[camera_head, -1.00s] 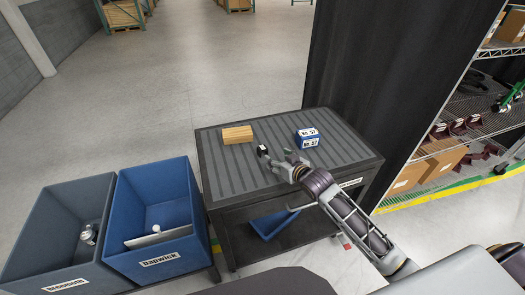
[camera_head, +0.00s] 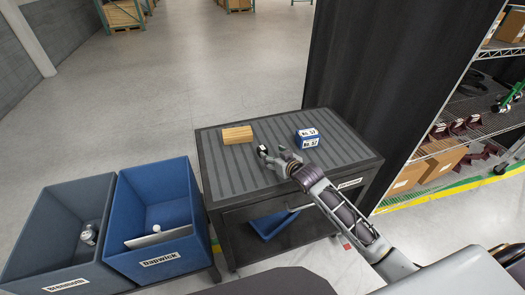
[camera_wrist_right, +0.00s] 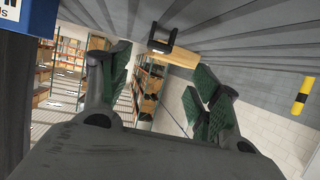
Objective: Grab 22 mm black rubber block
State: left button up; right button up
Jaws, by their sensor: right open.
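A small black block (camera_head: 263,149) with a pale patch sits on the ribbed top of the dark cart (camera_head: 232,181), in front of the wooden block. It also shows in the right wrist view as a dark, notched shape (camera_wrist_right: 164,41) against the wood. My right gripper (camera_head: 272,157) is low over the cart top, close to the black block on its near right side. In the wrist view its two green-padded fingers (camera_wrist_right: 160,66) are spread with nothing between them. Whether a finger touches the block, I cannot tell. My left gripper is out of view.
A wooden block (camera_head: 237,135) lies behind the black block, and a blue box (camera_head: 308,138) with white labels stands to the right. A grey bin (camera_head: 37,240) and a blue bin (camera_head: 125,205) stand left of the cart. A dark curtain (camera_head: 390,60) hangs behind its right side.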

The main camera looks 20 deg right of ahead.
aim_at(263, 148)
jog(key=shift+x, duration=2.35)
jog(key=shift+p+x, duration=0.4)
jog(key=shift+x, duration=2.15)
jog(key=shift+d, duration=0.1)
jog(key=c, duration=1.1)
